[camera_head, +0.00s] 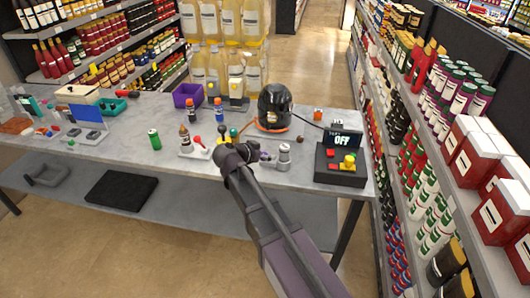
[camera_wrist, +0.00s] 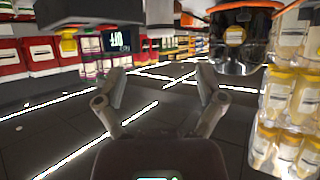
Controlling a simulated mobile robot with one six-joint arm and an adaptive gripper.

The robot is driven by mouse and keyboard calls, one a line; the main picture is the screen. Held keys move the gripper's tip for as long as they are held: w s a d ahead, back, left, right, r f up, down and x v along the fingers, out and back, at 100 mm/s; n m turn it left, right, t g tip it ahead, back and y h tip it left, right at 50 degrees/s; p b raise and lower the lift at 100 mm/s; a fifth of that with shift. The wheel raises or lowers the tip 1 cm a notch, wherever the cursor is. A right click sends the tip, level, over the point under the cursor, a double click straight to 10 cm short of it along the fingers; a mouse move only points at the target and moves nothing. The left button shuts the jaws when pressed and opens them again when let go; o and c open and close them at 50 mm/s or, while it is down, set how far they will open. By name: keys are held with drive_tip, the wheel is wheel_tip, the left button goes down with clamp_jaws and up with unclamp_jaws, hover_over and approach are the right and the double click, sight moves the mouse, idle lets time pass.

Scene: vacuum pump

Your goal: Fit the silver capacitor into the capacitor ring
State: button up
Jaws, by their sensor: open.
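A small silver cylinder (camera_head: 284,152), which looks like the silver capacitor, stands upright on the grey table (camera_head: 185,108), left of the control box. The black pump (camera_head: 275,105) with orange trim stands behind it; its lower part also shows upside down in the wrist view (camera_wrist: 236,40). I cannot make out the capacitor ring for certain. My gripper (camera_wrist: 160,75) is open, with nothing between its two fingers in the wrist view. In the head view, my arm reaches over the table's front edge and its dark end is left of the silver cylinder; the fingertips are hidden there.
A black control box (camera_head: 340,165) reading OFF stands at the table's right end. A small tray with a red-topped piece (camera_head: 197,140), a green can (camera_head: 155,139) and a purple bin (camera_head: 187,95) are to the left. Large bottles (camera_head: 223,70) stand behind; a store shelf (camera_head: 440,150) runs along the right.

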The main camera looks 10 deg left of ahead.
drive_tip(key=shift+d, duration=0.1)
idle(0.4)
drive_tip(key=s+d+f+n+g+y, duration=0.1)
drive_tip(key=s+d+f+g, duration=0.2)
drive_tip(key=d, duration=0.6)
drive_tip(key=s+d+f+n+g+y, duration=0.1)
drive_tip(key=s+d+f+n+g, duration=0.2)
drive_tip(key=d, duration=0.7)
drive_tip(key=s+d+f+n+g+y, duration=0.3)
drive_tip(key=s+d+g+y, duration=0.1)
drive_tip(key=s+d, duration=0.5)
drive_tip(key=shift+s+d+f+y, duration=0.35)
drive_tip(key=shift+s+y, duration=0.25)
drive_tip(key=shift+s, duration=0.5)
drive_tip(key=shift+r, duration=0.1)
drive_tip(key=shift+r+p, duration=0.55)
drive_tip(key=shift+p, duration=0.1)
